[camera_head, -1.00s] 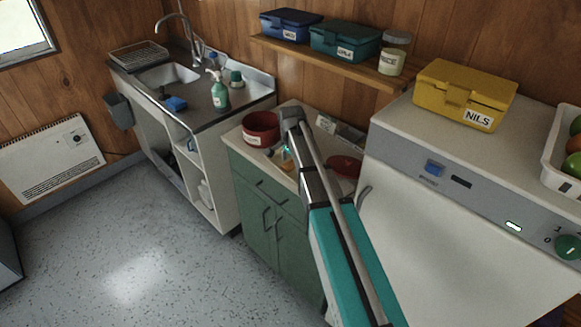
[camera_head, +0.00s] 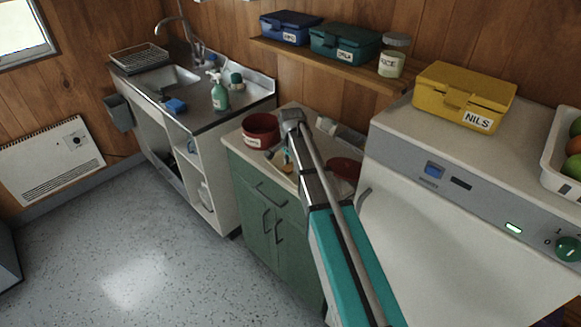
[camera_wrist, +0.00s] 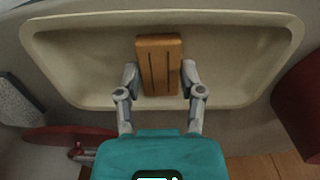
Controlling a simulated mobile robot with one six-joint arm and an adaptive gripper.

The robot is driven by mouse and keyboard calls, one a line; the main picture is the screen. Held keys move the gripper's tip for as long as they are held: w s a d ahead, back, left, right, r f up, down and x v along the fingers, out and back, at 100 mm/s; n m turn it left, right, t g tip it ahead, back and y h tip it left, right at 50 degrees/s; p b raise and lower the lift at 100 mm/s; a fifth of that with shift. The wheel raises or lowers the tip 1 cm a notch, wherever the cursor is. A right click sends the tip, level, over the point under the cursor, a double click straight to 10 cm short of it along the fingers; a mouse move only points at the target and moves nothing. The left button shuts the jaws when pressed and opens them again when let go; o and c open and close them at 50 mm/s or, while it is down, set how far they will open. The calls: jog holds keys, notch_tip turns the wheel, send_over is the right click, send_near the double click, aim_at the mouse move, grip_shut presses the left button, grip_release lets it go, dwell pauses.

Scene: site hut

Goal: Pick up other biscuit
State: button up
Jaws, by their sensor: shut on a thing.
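My gripper (camera_wrist: 160,82) is shut on a brown-orange rectangular biscuit (camera_wrist: 158,62) with dark grooves along it. One finger is on each long side, near its lower half in the wrist view. The biscuit is seen against a shallow cream dish (camera_wrist: 75,92); I cannot tell whether it still touches the dish floor. In the head view my gripper (camera_head: 281,156) is low over the worktop, and a small orange patch of the biscuit (camera_head: 287,168) shows beside it. My arm hides most of the dish there.
A dark red tin (camera_head: 260,131) stands left of my gripper on the green cabinet's worktop (camera_head: 237,142). A dark red round thing (camera_head: 344,168) lies to the right. A pale box-like thing (camera_head: 350,138) stands behind. The white appliance (camera_head: 430,225) rises close at the right.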

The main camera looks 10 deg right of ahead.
notch_tip(320, 180, up, 3)
jog(key=p, duration=0.2)
jog(key=shift+f+p, duration=0.2)
jog(key=shift+p, duration=0.15)
jog(key=s+a+r+p, duration=0.4)
jog(key=s+r+p, duration=0.6)
jog(key=s, duration=0.3)
jog(key=shift+s+r, duration=0.2)
